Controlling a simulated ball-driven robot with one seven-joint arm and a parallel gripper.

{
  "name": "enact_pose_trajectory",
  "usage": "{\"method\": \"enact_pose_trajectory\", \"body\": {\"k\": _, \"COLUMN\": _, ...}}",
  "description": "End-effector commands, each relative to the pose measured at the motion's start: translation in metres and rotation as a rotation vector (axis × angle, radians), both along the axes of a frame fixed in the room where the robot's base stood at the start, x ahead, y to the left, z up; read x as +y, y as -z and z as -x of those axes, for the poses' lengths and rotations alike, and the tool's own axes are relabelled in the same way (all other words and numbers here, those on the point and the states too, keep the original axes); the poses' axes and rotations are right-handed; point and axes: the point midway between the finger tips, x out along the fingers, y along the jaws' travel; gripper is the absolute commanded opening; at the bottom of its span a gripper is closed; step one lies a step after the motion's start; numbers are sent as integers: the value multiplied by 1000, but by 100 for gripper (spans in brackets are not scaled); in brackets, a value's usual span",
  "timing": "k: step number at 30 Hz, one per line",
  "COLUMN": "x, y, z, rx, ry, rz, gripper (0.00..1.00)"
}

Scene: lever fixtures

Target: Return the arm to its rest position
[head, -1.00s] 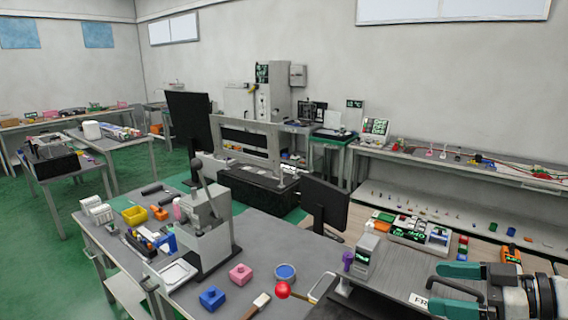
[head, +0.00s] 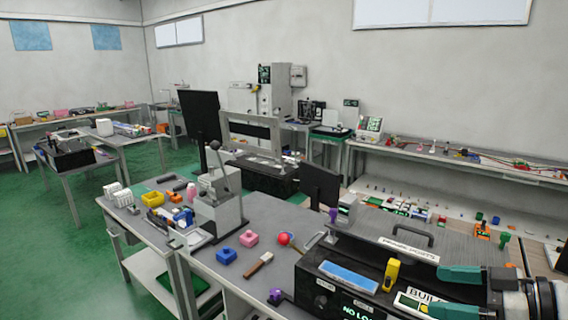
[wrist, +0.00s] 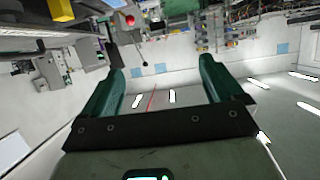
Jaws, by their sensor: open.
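My gripper (head: 440,292) is at the lower right of the head view, with two teal fingers pointing left. In the wrist view my gripper (wrist: 162,68) is open with its fingers wide apart. Nothing is between the fingers. In the head view the fingers appear over or in front of a black panel box (head: 340,288) with a blue strip and a yellow part. I cannot tell whether they touch it. The wrist view shows wall, ceiling lights and bench equipment at a tilt.
A grey lever press (head: 218,208) stands on the near bench. A red ball knob (head: 284,239), a pink block (head: 250,238), a blue block (head: 227,256) and a brush (head: 259,264) lie beside it. A dark monitor (head: 320,186) stands behind. Green floor (head: 75,235) is open at left.

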Motion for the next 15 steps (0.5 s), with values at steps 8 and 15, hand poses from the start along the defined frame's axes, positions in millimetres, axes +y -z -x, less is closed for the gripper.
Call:
{"method": "enact_pose_trajectory", "body": {"k": 8, "x": 10, "y": 46, "z": 10, "rx": 120, "ry": 58, "rz": 7, "gripper": 94}}
{"method": "enact_pose_trajectory", "body": {"k": 15, "x": 21, "y": 106, "z": 30, "rx": 284, "ry": 148, "rz": 27, "gripper": 94}}
